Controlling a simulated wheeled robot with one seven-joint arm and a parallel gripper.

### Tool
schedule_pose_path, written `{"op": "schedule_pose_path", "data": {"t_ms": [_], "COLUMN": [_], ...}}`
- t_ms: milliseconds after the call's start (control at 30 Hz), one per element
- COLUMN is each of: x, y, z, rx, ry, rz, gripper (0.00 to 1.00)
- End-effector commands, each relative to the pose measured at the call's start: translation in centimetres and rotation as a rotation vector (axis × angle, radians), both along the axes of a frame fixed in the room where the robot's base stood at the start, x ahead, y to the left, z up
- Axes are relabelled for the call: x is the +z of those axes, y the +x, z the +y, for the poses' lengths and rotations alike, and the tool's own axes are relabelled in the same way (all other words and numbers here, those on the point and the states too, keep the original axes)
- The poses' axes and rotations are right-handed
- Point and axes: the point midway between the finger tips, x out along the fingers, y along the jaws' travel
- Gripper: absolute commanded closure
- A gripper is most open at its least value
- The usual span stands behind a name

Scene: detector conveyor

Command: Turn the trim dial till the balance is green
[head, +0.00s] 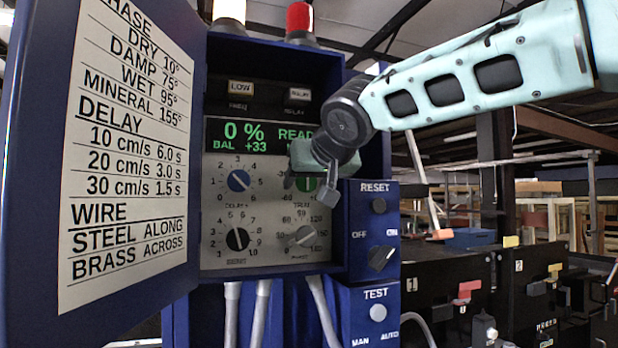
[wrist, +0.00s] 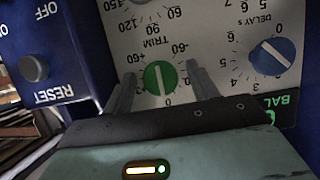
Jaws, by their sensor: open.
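The green trim dial (wrist: 160,77) has a white pointer line and sits on the grey panel above the word TRIM. In the head view the trim dial (head: 306,184) is partly hidden behind my gripper (head: 318,188). In the wrist view, which is upside down, my gripper (wrist: 160,74) is open, with one finger on each side of the dial. Gaps show between the fingers and the dial. The display (head: 240,137) reads 0 % and BAL +33 in green letters; its right part is hidden.
A blue delay dial (head: 239,181), a black dial (head: 237,239) and a grey dial (head: 303,236) are close by. The open cabinet door (head: 125,140) stands at left. A RESET button (head: 379,205) and a black selector (head: 381,258) are at right.

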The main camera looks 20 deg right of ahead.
Motion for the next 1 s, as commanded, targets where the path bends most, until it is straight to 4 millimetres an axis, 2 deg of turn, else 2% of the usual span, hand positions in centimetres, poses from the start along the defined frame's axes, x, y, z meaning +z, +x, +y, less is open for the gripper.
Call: {"op": "schedule_pose_path", "data": {"t_ms": [133,167,300,333,667,1000], "x": [0.00,0.00,0.01,0.02,-0.22,-0.54], "y": [-0.01,-0.01,-0.03,-0.02,-0.05,-0.02], "z": [-0.01,-0.01,-0.01,-0.01,0.05,0.17], "rx": [0.000,0.000,0.000,0.000,0.000,0.001], "ry": [0.000,0.000,0.000,0.000,-0.035,-0.252], "rz": [0.000,0.000,0.000,0.000,0.000,-0.003], "gripper": [0.41,0.44,0.83,0.85,0.85,0.85]}}
